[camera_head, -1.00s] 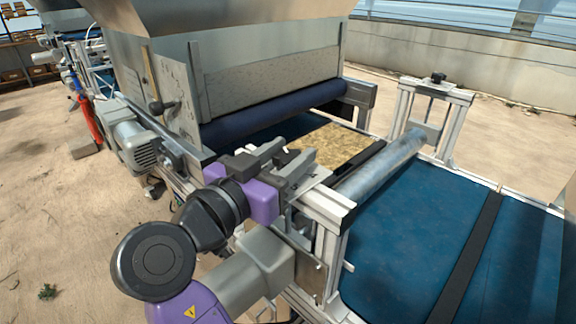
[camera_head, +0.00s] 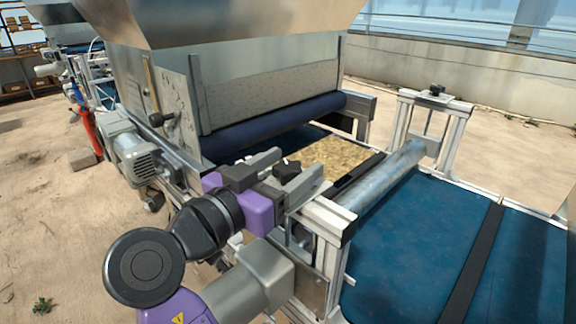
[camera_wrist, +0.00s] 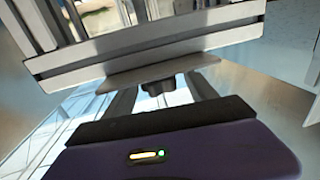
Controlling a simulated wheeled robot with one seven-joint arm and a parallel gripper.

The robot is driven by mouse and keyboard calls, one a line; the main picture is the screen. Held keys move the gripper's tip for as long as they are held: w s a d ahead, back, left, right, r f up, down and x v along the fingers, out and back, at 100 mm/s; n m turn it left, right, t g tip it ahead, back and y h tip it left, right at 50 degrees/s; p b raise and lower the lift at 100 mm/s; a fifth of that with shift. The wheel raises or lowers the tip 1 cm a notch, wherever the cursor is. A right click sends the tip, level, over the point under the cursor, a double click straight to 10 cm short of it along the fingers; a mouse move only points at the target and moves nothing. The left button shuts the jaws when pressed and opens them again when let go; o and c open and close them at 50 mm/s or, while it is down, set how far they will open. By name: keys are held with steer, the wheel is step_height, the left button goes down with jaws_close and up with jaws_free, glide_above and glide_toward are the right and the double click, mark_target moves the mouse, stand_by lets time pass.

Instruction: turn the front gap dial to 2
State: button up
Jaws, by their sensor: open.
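The front gap dial (camera_head: 288,166) is a small black knob on the near frame post. In the head view it shows between the two grey fingers of my gripper (camera_head: 285,172). In the wrist view the dial (camera_wrist: 158,87) lies between the fingers of my gripper (camera_wrist: 160,92), against the grey frame bar. The jaws are open, one finger on each side of the dial, with a visible gap in the wrist view. I cannot tell whether a finger touches it. The dial's numbers and pointer cannot be read.
A metal roller (camera_head: 385,175) spans the blue belt (camera_head: 410,240) beside my gripper. A far frame post (camera_head: 432,115) carries another black knob (camera_head: 437,89). The big metal hopper (camera_head: 230,65) stands behind. A tan-filled tray (camera_head: 340,152) lies on the belt.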

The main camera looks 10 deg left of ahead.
mark_target(278, 174)
steer(key=v, duration=0.7)
steer(key=shift+s+a+b, duration=0.25)
steer(key=shift+s+b, duration=0.05)
